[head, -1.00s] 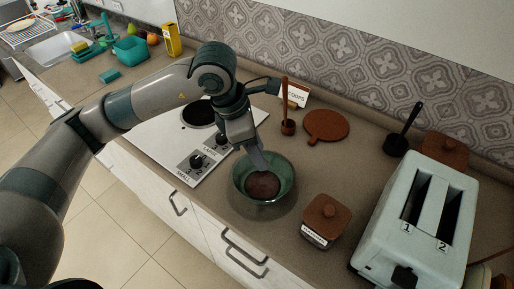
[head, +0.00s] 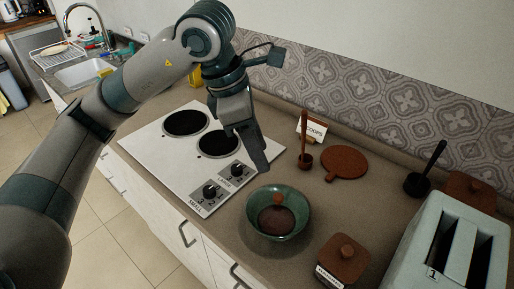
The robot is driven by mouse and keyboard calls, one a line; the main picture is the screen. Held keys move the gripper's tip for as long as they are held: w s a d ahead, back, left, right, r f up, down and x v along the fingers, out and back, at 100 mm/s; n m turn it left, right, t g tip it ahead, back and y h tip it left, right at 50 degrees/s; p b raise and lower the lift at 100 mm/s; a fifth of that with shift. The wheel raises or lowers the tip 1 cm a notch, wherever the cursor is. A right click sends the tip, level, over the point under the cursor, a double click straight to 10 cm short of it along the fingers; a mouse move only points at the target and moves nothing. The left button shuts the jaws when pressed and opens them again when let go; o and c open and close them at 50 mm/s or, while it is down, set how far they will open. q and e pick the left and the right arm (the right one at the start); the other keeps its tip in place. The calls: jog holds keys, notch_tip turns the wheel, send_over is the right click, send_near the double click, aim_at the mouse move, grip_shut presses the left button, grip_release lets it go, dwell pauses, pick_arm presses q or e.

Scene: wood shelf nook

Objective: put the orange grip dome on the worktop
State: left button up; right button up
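A dark green bowl (head: 250,218) stands on the brown worktop (head: 325,215), in front of the hob's right corner. Inside it lies a dark reddish-brown round shape (head: 274,221), with a small orange-brown knob (head: 278,198) at its far side. I cannot tell for sure whether this is the orange grip dome. My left gripper (head: 258,160) hangs above and behind the bowl, clear of it, with nothing visible in it. Its fingers overlap from this side, so their opening is hidden. My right gripper is out of view.
A white hob (head: 155,141) lies to the left. A scoop (head: 305,158), a card reading SCOOPS (head: 313,128) and a round brown board (head: 345,163) are behind. A lidded brown jar (head: 343,258) and a pale toaster (head: 408,258) stand right.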

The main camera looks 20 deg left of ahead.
pick_arm(q)
jog(key=shift+a+r, duration=0.15)
jog(key=shift+r, duration=0.25)
jog(key=shift+s+f, duration=0.1)
dwell(0.4)
